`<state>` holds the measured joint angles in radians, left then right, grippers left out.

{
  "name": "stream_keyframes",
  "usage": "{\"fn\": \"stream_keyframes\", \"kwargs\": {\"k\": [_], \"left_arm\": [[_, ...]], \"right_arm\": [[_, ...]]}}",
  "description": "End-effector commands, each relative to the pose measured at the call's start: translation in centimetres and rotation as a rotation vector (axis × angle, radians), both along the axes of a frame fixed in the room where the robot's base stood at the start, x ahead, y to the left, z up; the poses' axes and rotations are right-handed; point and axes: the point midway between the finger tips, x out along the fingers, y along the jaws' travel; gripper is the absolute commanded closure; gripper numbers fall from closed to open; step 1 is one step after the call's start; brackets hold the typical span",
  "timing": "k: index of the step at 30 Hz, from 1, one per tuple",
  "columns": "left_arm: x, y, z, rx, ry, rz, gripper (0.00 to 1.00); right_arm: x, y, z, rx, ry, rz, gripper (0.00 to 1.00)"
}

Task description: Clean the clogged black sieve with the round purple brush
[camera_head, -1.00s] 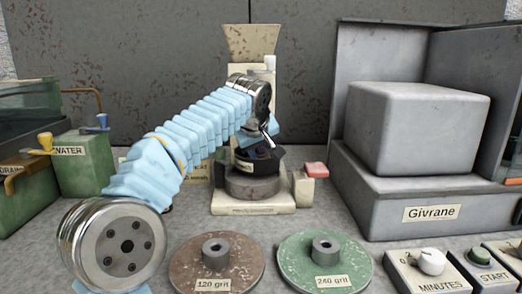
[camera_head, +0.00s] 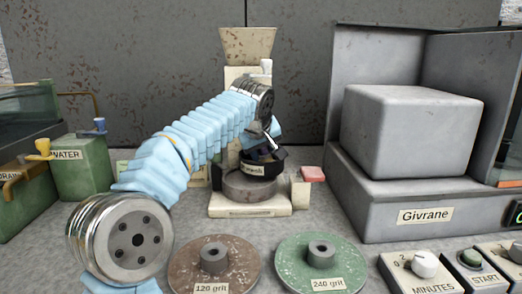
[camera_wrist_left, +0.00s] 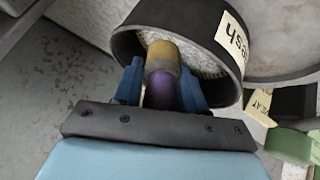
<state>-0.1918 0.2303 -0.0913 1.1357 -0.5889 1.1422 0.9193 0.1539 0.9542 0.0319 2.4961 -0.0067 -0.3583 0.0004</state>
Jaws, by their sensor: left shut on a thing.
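The black sieve (camera_head: 277,160) is a round black-walled ring with a cream label ending in "mesh", above a dark round base on the cream machine. In the left wrist view the sieve (camera_wrist_left: 130,45) shows tilted, with whitish clogged material inside its rim. My left gripper (camera_wrist_left: 160,85) is shut on the round purple brush (camera_wrist_left: 160,95). The brush's tan tip (camera_wrist_left: 162,57) reaches over the rim to the white surface; whether it touches is unclear. In the head view the brush is hidden behind my wrist.
The cream machine (camera_head: 247,45) with a hopper stands behind the sieve. A brown 120 grit disc (camera_head: 185,275) and a green 240 grit disc (camera_head: 290,268) lie in front. The grey Givrane unit (camera_head: 365,205) stands right; a green water tank (camera_head: 80,175) stands left.

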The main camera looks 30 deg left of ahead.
Motion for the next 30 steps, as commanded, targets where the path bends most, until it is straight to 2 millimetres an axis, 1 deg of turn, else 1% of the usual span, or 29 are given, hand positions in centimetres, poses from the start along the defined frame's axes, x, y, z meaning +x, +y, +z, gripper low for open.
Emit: {"fn": "stream_keyframes", "kwargs": {"k": [5, 22, 30], "left_arm": [[-0.3, 0.1, -0.1, 0.001, -0.001, 0.000, 1.00], [-3.3, 0.9, -0.2, 0.000, -0.001, 0.000, 1.00], [-3.5, 0.9, -0.2, 0.001, 0.000, -0.001, 1.00]], "right_arm": [[0.0, 0.0, -0.3, 0.000, 0.000, 0.000, 0.57], [0.0, 0.0, -2.1, 0.000, 0.000, 0.000, 0.57], [0.0, 0.0, -2.2, 0.000, 0.000, 0.000, 0.57]]}}
